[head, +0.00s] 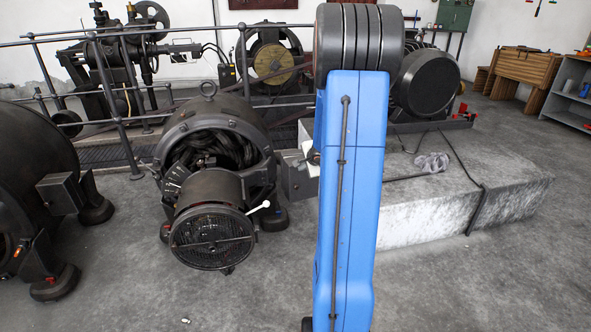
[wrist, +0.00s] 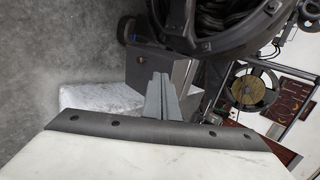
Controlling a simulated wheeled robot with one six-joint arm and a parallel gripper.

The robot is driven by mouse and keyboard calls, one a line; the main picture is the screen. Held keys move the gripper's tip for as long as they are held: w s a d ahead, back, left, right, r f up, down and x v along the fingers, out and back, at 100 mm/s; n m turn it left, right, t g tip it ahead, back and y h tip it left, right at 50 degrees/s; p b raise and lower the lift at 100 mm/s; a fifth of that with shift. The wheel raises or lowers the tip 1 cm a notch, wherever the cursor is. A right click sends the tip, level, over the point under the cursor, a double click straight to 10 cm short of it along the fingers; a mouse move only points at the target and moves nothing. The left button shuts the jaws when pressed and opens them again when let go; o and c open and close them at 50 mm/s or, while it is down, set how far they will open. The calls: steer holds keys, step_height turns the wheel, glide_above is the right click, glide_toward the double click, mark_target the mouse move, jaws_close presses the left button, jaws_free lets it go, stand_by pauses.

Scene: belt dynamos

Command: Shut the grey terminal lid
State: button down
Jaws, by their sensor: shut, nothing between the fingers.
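The grey terminal box (wrist: 150,70) on the side of the open-ended dynamo (wrist: 225,22) shows in the wrist view, just beyond my fingertips. In the head view the box (head: 297,180) sits at the dynamo's right side, partly hidden by my blue arm. I cannot clearly pick out its lid from the box or tell its angle. My gripper (wrist: 162,84) is shut and empty, its grey fingers pointing at the box and overlapping it in the wrist view. I cannot tell whether they touch. In the head view my arm hides most of the gripper.
A second dynamo (head: 30,170) with its own side box (head: 60,194) stands at the left. A pale concrete block (head: 440,215) lies to the right of my arm, with a grey cloth-like item (head: 432,162) on it. Railings (head: 122,110) run behind.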

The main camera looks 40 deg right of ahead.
glide_toward(289, 169)
step_height(289, 169, down, 4)
steer(key=shift+w+d, duration=0.35)
steer(key=shift+w, duration=0.25)
steer(key=shift+w+d, duration=0.35)
steer(key=shift+w, duration=0.25)
steer(key=shift+w+d, duration=0.2)
steer(key=shift+w, duration=0.3)
steer(key=shift+w, duration=0.1)
steer(key=w, duration=0.3)
steer(key=shift+w+a, duration=0.15)
steer(key=shift+a, duration=0.2)
steer(key=shift+w+r, duration=0.15)
steer(key=shift+w, duration=0.05)
